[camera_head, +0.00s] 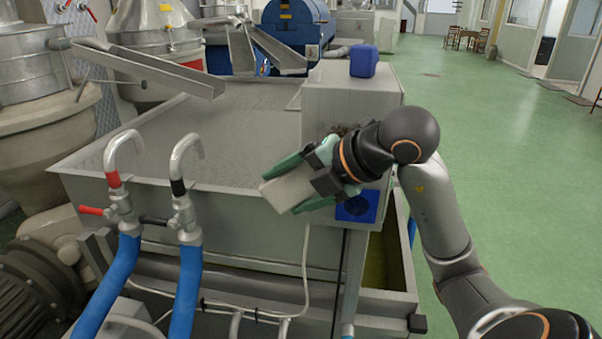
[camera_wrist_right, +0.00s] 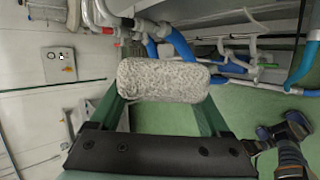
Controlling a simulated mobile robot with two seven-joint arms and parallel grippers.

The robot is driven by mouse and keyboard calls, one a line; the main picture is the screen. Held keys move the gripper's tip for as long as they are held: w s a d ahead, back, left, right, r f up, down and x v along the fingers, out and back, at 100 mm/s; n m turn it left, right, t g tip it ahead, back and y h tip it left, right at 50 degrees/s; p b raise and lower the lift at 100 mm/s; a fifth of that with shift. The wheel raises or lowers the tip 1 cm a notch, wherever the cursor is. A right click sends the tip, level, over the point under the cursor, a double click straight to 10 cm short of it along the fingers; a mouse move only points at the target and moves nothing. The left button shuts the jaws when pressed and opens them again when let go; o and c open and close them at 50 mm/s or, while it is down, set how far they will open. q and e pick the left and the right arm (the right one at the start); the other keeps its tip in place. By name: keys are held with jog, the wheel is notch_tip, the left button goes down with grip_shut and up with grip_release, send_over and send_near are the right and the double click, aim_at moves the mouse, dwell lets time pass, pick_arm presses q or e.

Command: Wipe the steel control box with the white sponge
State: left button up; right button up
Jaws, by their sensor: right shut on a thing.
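The steel control box (camera_head: 328,98) stands at the near right corner of the wide steel vat in the head view. A dark patch shows on its front beside my gripper; the arm hides part of that face. My right gripper (camera_head: 302,184) is shut on the white sponge (camera_head: 284,192), in front of the box and left of its front face. In the right wrist view the speckled, pale sponge (camera_wrist_right: 163,80) lies across between the green fingers. I cannot tell from these views whether it touches the box. My left gripper is not in view.
A blue container (camera_head: 364,60) stands on top of the control box. Two bent steel pipes with blue hoses (camera_head: 190,275) rise at the vat's front. A steel chute (camera_head: 150,68) reaches over the vat (camera_head: 240,125). Open green floor (camera_head: 480,130) lies to the right.

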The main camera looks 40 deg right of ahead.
aim_at(302, 169)
jog(key=shift+s+d+r+t+h, duration=0.1)
jog(key=shift+d+r+t+h, duration=0.1)
jog(key=shift+d+r, duration=0.35)
jog(key=shift+s+d+r+t+h, duration=0.1)
jog(key=shift+d+r+h, duration=0.15)
jog(key=shift+r, duration=0.45)
jog(key=shift+w+d+r, duration=0.1)
jog(key=shift+d+r, duration=0.05)
jog(key=shift+d, duration=0.1)
jog(key=shift+w+d, duration=0.9)
jog(key=shift+d, duration=0.2)
jog(key=shift+w+d, duration=0.9)
jog(key=shift+d, duration=0.2)
jog(key=shift+w+d, duration=0.25)
jog(key=shift+s+d, duration=0.1)
